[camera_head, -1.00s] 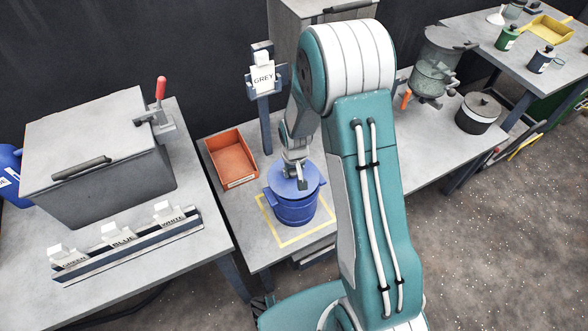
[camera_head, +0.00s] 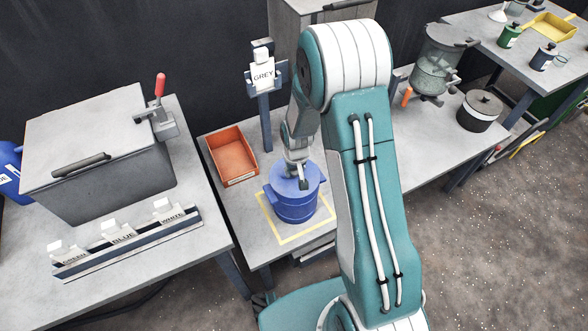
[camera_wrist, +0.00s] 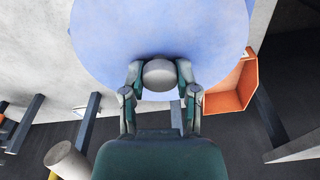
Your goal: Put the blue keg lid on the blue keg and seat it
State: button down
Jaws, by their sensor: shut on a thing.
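The blue keg (camera_head: 296,208) stands upright inside a yellow square outline on the middle table. The blue lid (camera_head: 283,179) lies over the keg's mouth and looks about level; whether it is fully down cannot be told. My gripper (camera_head: 300,178) is above the lid, pointing down. In the wrist view my gripper (camera_wrist: 160,78) has its two fingers shut around the knob. The keg is hidden under the lid in that view.
An orange tray (camera_head: 232,155) lies left of the keg, with a post bearing a GREY card (camera_head: 263,77) behind it. A large grey box (camera_head: 98,160) and a card rack (camera_head: 128,240) stand on the left table. A dark-lidded pot (camera_head: 480,110) is at right.

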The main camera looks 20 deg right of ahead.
jog(key=shift+f, duration=0.2)
jog(key=shift+c, duration=1.4)
grip_release()
notch_tip(320, 180, up, 12)
jog(key=s, duration=0.1)
jog(key=shift+s+f, duration=0.15)
jog(key=s+r+t, duration=0.1)
jog(key=s+r, duration=0.3)
jog(key=r, duration=0.4)
jog(key=s+r+t, duration=0.1)
jog(key=s+r, duration=0.4)
jog(key=r, duration=0.2)
jog(key=s+r+t, duration=0.2)
jog(key=s+r, duration=0.5)
jog(key=s, duration=0.6)
jog(key=shift+r, duration=0.3)
